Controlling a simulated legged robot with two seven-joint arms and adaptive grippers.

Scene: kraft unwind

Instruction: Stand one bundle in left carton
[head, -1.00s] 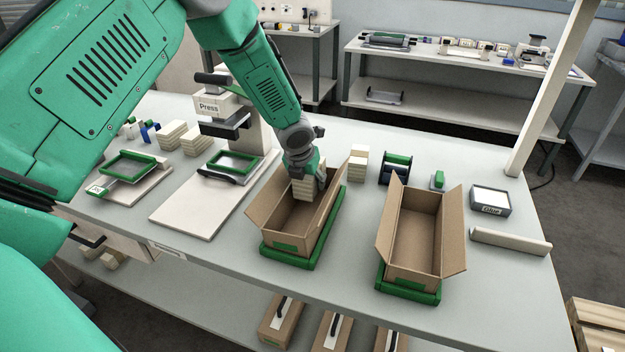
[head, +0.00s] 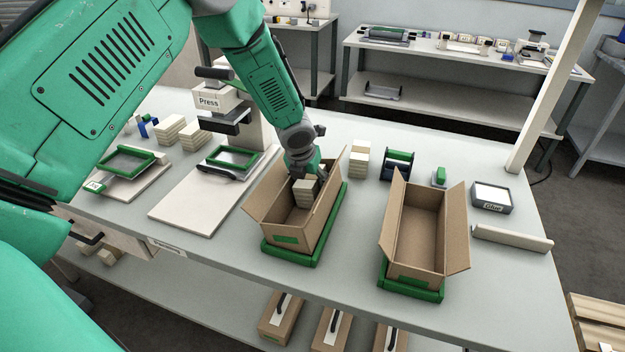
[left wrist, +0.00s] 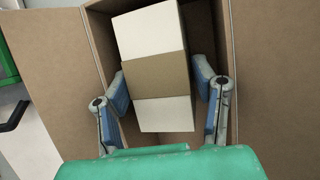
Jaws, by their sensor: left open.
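The left carton (head: 288,238) is open-topped brown cardboard with flaps spread, in the head view's middle. It also shows in the left wrist view (left wrist: 68,45). A pale bundle with a brown band (left wrist: 155,75) is inside it, standing upright as far as I can see; the bundle also shows in the head view (head: 305,196). Its base is hidden, so I cannot tell if it touches the floor. My left gripper (head: 305,178) reaches down into the carton. Its open fingers (left wrist: 161,85) are on either side of the bundle, with narrow gaps. My right gripper is not in view.
A second open carton (head: 418,265), which looks empty, stands to the right on a green base. Further bundles (head: 359,160) stand behind and at the back left. The press (head: 208,102) and its white board are left. A glue box (head: 492,198) is at the right.

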